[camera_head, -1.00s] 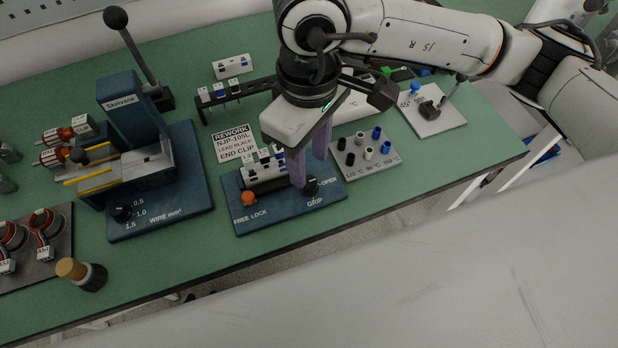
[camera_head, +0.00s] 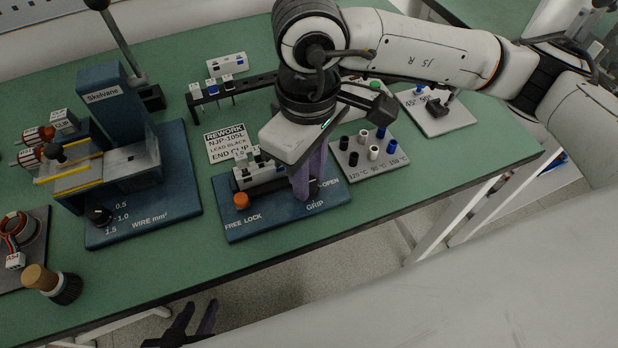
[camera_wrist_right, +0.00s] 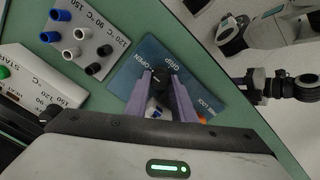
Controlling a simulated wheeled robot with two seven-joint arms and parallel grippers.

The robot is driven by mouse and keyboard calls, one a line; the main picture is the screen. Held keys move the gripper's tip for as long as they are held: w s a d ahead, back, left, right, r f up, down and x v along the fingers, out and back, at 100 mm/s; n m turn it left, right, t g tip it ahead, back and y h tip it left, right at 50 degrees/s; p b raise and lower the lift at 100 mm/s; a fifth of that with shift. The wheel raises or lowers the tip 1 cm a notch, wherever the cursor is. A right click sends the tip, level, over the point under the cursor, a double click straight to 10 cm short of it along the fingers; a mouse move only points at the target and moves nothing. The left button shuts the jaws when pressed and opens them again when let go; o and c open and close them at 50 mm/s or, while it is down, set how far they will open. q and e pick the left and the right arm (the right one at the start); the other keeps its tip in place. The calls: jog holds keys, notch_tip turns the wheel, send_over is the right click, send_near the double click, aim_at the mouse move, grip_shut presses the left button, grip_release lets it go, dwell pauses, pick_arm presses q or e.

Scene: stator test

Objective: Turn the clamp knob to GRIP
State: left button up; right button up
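The blue clamp base (camera_head: 270,225) stands on the green bench in the head view, with FREE, LOCK, OPEN and GRIP printed on it. An orange knob (camera_head: 241,201) is at its left end, beside a white block. My right gripper (camera_head: 307,195) is down over its right end, its purple fingers hiding the clamp knob there. In the right wrist view the black clamp knob (camera_wrist_right: 157,80) sits between the two fingertips (camera_wrist_right: 160,76), near OPEN and GRIP. Contact and the pointer direction are unclear. My left gripper (camera_head: 190,322) is open and empty, below the bench's front edge.
A tray of small black, white and blue caps (camera_head: 372,165) stands close to the right of the clamp. A REWORK card (camera_head: 229,147) lies behind the clamp. Bare bench lies in front.

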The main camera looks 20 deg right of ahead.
jog(key=shift+f+m+b, duration=0.15)
jog(key=shift+m+b, duration=0.35)
jog(key=shift+m, duration=0.2)
jog(key=m+b, duration=0.2)
jog(key=m, duration=0.2)
jog(key=m+b, duration=0.1)
jog(key=m, duration=0.3)
jog(key=shift+m, duration=0.3)
jog(key=m+b, duration=0.1)
jog(key=m, duration=0.2)
jog(key=shift+m, duration=0.3)
jog(key=o, duration=0.8)
jog(key=shift+c, duration=0.2)
jog(key=shift+a, duration=0.1)
